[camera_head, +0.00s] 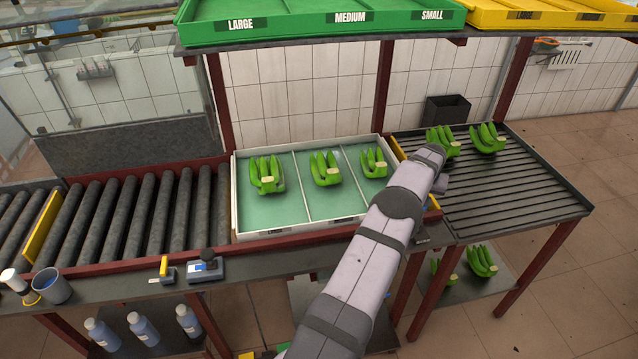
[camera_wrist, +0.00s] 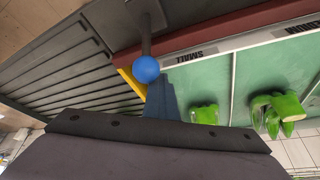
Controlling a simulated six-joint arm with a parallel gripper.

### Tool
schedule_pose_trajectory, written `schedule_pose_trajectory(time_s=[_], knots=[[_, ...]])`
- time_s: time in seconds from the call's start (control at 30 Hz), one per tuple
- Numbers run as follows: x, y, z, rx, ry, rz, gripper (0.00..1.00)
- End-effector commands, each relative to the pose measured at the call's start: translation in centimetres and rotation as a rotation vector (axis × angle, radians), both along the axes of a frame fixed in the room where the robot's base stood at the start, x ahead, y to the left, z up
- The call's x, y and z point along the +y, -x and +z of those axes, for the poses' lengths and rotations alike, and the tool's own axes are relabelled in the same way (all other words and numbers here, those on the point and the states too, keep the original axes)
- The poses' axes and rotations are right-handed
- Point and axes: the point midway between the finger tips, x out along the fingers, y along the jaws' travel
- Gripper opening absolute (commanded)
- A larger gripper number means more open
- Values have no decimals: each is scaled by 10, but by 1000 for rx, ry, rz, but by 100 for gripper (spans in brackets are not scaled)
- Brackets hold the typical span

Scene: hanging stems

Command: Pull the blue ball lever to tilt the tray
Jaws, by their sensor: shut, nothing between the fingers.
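The blue ball (camera_wrist: 146,69) sits on the end of a dark rod in the wrist view, ahead of my gripper and apart from it. In the head view the ball does not show; my arm covers that area. The tray (camera_head: 270,212) has a white rim, a green floor and three compartments, each with a green banana bunch. It looks level. Its green floor (camera_wrist: 185,78) and a "SMALL" label show in the wrist view. My gripper (camera_wrist: 160,130) is shut and empty, its dark body filling the bottom of the wrist view. In the head view my gripper (camera_head: 436,165) is past the tray's right edge.
A slatted rack (camera_head: 520,190) with banana bunches stands right of the tray. A roller conveyor (camera_head: 130,215) lies left. Green bins (camera_head: 310,25) hang on a shelf above. A small control box (camera_head: 206,269) and a cup (camera_head: 52,286) stand on the front ledge.

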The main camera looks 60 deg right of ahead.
Motion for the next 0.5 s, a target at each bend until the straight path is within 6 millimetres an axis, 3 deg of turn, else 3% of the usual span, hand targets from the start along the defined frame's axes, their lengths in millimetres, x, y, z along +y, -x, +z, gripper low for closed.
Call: schedule_pose_trajectory(time_s=[0.03, 0.5], knots=[[10, 7, -8, 5, -27, -5, 0], [32, 28, -12, 5, -31, -3, 0]])
